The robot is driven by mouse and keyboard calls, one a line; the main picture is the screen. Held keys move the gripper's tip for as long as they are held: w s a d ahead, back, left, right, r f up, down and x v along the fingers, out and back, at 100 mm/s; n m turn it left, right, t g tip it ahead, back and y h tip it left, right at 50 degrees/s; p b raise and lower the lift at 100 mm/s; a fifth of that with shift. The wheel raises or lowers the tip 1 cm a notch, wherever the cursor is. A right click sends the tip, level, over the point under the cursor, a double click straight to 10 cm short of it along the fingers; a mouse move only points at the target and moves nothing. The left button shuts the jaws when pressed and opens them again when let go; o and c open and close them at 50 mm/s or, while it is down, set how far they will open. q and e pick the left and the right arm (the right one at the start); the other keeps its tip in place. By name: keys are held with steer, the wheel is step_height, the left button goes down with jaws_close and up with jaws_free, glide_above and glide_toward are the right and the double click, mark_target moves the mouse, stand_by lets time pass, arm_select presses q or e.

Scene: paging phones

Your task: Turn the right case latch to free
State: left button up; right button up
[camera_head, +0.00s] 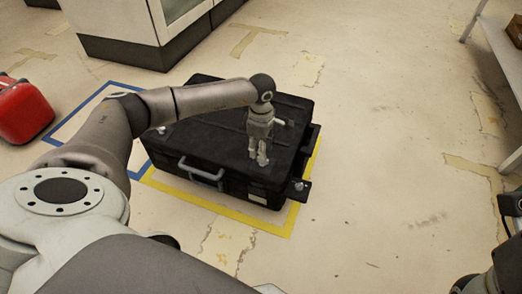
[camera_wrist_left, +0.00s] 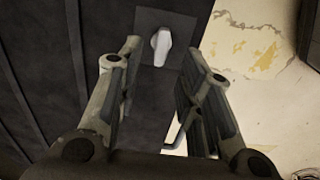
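The black case (camera_head: 225,140) lies flat on the floor with its grey handle (camera_head: 200,172) on the near side. The right latch (camera_head: 299,187) is a small pale knob on a dark plate at the near right corner. In the left wrist view the right latch (camera_wrist_left: 161,44) shows beyond the fingertips, its knob roughly upright in the picture. My left gripper (camera_head: 258,160) points down over the case's near right part, up and left of this latch. Its fingers (camera_wrist_left: 160,52) are apart with nothing between them. The left latch (camera_head: 160,130) is at the near left corner.
Blue tape (camera_head: 76,122) and yellow tape (camera_head: 215,208) mark the floor around the case. A red case (camera_head: 22,108) lies at the far left. A white cabinet (camera_head: 120,22) stands behind, and a shelf (camera_head: 500,50) stands at the right. The floor right of the case is clear.

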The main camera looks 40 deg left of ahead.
arm_select(q)
step_height(320, 180, up, 8)
stand_by(0.6)
